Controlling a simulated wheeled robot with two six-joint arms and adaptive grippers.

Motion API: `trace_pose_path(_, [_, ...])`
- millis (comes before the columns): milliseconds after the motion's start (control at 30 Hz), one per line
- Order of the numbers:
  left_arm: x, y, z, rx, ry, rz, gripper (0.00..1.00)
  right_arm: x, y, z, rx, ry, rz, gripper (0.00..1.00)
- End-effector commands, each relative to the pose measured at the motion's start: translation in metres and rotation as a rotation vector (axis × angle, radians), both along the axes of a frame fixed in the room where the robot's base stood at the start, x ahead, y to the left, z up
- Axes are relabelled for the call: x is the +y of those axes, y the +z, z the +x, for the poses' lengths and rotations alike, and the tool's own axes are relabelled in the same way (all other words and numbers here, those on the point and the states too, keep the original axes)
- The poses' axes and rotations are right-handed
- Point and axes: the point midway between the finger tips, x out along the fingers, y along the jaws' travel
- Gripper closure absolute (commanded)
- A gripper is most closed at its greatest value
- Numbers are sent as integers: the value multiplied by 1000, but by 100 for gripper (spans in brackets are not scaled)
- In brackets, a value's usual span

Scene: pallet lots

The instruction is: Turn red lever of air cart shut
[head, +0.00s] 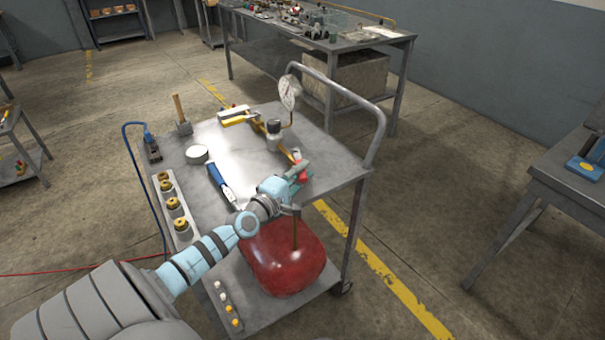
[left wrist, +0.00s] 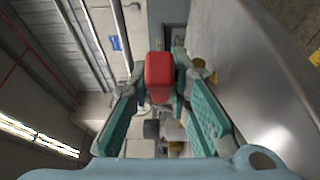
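The air cart (head: 325,178) stands in front of me, with a brass pipe (head: 255,122) and a round white gauge (head: 289,92) on its top. The red lever (head: 301,166) is at the near end of the pipe, towards the cart's right edge. My left gripper (head: 297,177) is at the lever and partly hides it. In the left wrist view the lever's red block (left wrist: 158,77) lies straight ahead, between the two green-padded fingers. The fingers are apart, one on each side of the block, with a narrow gap visible. My right gripper is not in view.
A red tank (head: 285,258) sits on the cart's lower shelf. A blue-handled tool (head: 222,184), a white roll (head: 197,154), a mallet (head: 181,115) and several brass fittings (head: 173,203) lie on top. The cart's handle rail (head: 350,95) rises behind. Workbenches stand further off.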

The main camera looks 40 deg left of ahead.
Motion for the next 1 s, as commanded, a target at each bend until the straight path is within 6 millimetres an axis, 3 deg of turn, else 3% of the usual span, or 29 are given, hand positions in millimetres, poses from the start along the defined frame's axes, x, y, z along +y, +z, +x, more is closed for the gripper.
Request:
trace_pose_path(100, [0,0,0,0,0,-1,65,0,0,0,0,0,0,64])
trace_pose_path(433, [-1,0,-5,-1,-1,-1,65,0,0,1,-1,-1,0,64])
trace_pose_path(567, [-3,-1,-30,4,-2,1,65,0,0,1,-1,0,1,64])
trace_pose_path(800, [-10,-2,-96,6,-3,2,65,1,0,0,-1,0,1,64])
trace_pose_path(1000, [-12,0,-119,1,-1,0,65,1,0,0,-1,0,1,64])
